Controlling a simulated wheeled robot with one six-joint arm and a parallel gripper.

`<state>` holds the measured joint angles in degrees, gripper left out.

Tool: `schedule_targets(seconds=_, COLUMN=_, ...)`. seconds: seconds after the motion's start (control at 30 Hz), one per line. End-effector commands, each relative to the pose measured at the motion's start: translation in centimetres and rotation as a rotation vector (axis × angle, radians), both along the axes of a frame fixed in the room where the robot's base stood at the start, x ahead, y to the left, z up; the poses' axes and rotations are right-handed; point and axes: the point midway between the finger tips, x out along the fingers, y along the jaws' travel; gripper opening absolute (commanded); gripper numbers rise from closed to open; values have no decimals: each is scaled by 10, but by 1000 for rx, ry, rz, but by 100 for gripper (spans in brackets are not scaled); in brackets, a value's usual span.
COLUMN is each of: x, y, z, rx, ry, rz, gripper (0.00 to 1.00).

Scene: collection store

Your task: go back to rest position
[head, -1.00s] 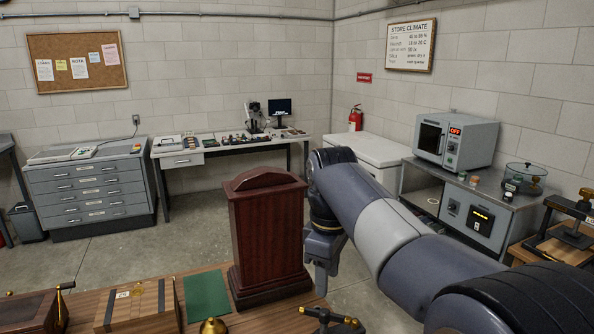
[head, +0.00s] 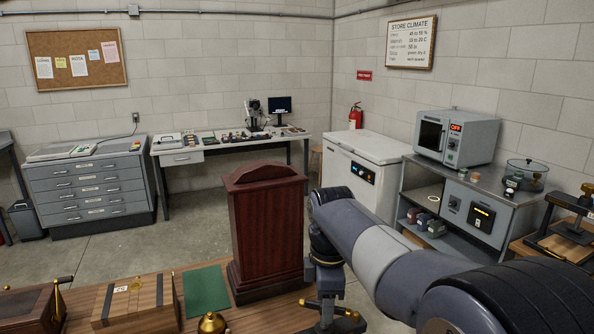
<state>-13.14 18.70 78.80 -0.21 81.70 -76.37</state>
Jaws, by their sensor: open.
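My arm reaches in from the lower right of the head view and bends down at its far end, to the right of a dark red wooden case (head: 268,230). My gripper (head: 327,318) hangs below that bend, low in the picture, and is open. It overlaps in view with a black and brass object (head: 350,316) at the table's right end; I cannot tell whether they touch. I see nothing held in the gripper, though its fingertips are hard to make out.
The wooden table (head: 270,316) also bears a wooden box (head: 135,303), a green mat (head: 206,290), a brass bell (head: 212,323) and a dark box (head: 30,305). A white freezer (head: 362,165) and a grey bench (head: 470,205) stand beyond my arm. Floor behind the table is clear.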

Motion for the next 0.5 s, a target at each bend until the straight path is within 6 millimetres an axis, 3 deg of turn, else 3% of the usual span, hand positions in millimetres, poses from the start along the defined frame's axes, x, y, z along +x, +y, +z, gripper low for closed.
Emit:
schedule_targets(seconds=0.43, x=1, y=0, z=-3, rx=1, ry=-1, rz=363, gripper=43)
schedule_targets(seconds=0.5, x=1, y=0, z=18, rx=1, ry=-6, rz=361, gripper=43)
